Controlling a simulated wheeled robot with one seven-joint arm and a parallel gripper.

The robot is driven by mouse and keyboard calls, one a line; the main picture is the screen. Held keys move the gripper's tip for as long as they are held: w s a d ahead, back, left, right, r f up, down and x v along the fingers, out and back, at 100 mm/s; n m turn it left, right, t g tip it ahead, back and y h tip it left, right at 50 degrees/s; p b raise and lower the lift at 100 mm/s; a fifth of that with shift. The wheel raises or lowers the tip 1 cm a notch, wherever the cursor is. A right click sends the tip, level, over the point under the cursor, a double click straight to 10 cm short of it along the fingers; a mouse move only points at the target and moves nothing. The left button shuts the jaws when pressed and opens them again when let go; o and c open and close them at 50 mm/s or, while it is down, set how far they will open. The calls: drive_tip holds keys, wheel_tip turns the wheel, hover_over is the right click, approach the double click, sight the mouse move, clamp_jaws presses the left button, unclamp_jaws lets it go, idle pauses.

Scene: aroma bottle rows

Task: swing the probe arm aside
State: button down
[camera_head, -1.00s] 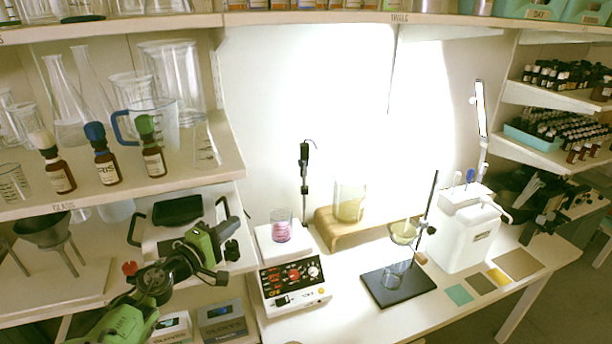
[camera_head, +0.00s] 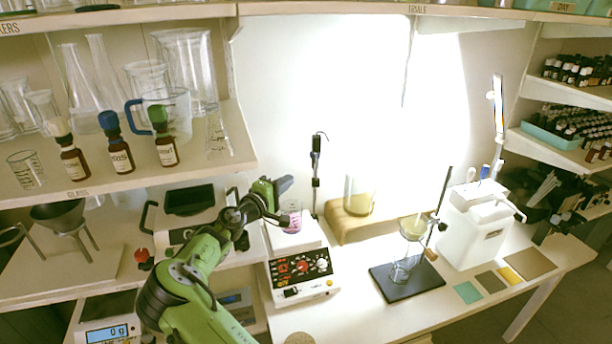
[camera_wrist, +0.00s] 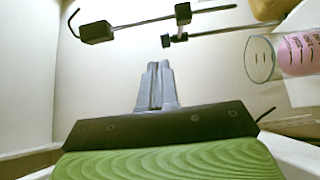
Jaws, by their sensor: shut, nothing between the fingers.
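The probe arm is a black stand (camera_head: 316,172) rising behind the hot plate stirrer (camera_head: 302,268), with a short dark head at its top. In the wrist view the probe head (camera_wrist: 97,32) and its rod lie across the top, beyond my fingertips. A beaker of pink liquid (camera_head: 291,219) sits on the stirrer's plate; it also shows at the right of the wrist view (camera_wrist: 290,55). My gripper (camera_head: 284,184) is shut and empty, left of the stand and close to the beaker. In the wrist view its fingers (camera_wrist: 157,80) are together and apart from the probe.
Shelves with glassware and brown dropper bottles (camera_head: 120,145) stand at the left. A wooden riser (camera_head: 350,222) with a beaker is right of the stand. A ring stand (camera_head: 408,282) with a funnel and a white canister (camera_head: 478,225) stand farther right.

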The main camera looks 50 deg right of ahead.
drive_tip(key=s+d, duration=0.1)
drive_tip(key=d, duration=0.5)
drive_tip(key=shift+s+d, duration=0.35)
